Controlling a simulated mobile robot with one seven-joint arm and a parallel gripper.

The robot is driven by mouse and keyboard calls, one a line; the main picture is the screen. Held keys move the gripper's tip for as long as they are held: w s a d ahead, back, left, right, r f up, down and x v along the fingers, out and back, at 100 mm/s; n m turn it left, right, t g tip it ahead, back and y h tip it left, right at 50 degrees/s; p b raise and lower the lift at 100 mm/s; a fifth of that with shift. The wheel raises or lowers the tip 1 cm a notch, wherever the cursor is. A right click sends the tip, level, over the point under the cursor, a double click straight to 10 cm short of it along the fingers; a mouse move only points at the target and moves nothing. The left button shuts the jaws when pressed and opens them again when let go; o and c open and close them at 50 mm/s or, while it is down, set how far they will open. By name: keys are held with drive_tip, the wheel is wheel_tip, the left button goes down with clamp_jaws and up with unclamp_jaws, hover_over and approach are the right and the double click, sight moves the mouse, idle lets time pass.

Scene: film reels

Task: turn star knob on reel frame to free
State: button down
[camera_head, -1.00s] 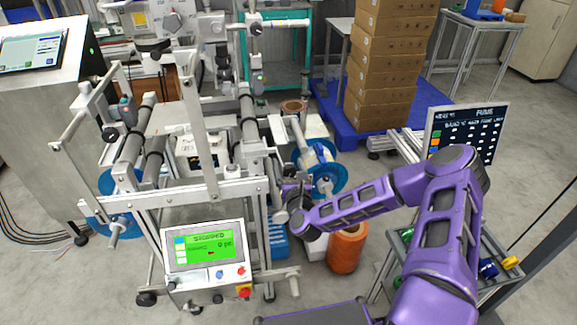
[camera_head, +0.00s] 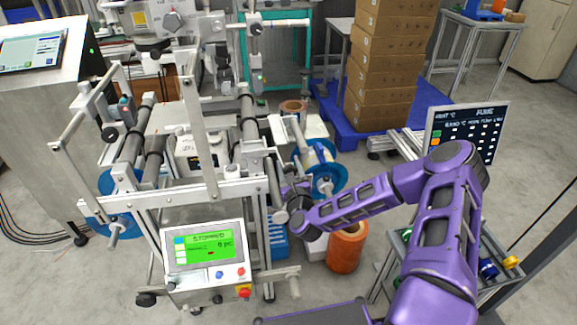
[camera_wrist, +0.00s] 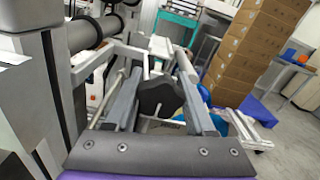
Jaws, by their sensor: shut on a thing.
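A dark star knob (camera_wrist: 160,97) shows in the middle of the wrist view, between the two grey fingers of my gripper (camera_wrist: 160,100). The fingers are shut on it, one on each side. In the head view my gripper (camera_head: 288,192) is low at the right side of the reel frame (camera_head: 190,190), and my own wrist hides the knob there. The frame is pale metal with dark rollers. A blue reel (camera_head: 328,180) is just to the right of my gripper. The knob's angle cannot be read clearly.
A control box with a green screen (camera_head: 205,247) hangs at the frame's front. An orange roll (camera_head: 346,248) stands on the floor below my arm. Stacked cartons (camera_head: 385,60) stand behind on a blue pallet (camera_head: 350,120). A dark display (camera_head: 468,132) is at right.

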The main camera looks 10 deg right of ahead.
idle(0.3)
drive_tip(key=shift+c, duration=1.2)
unclamp_jaws()
drive_tip(key=s, duration=1.7)
drive_tip(key=shift+s+p, duration=0.25)
drive_tip(key=shift+p, duration=0.05)
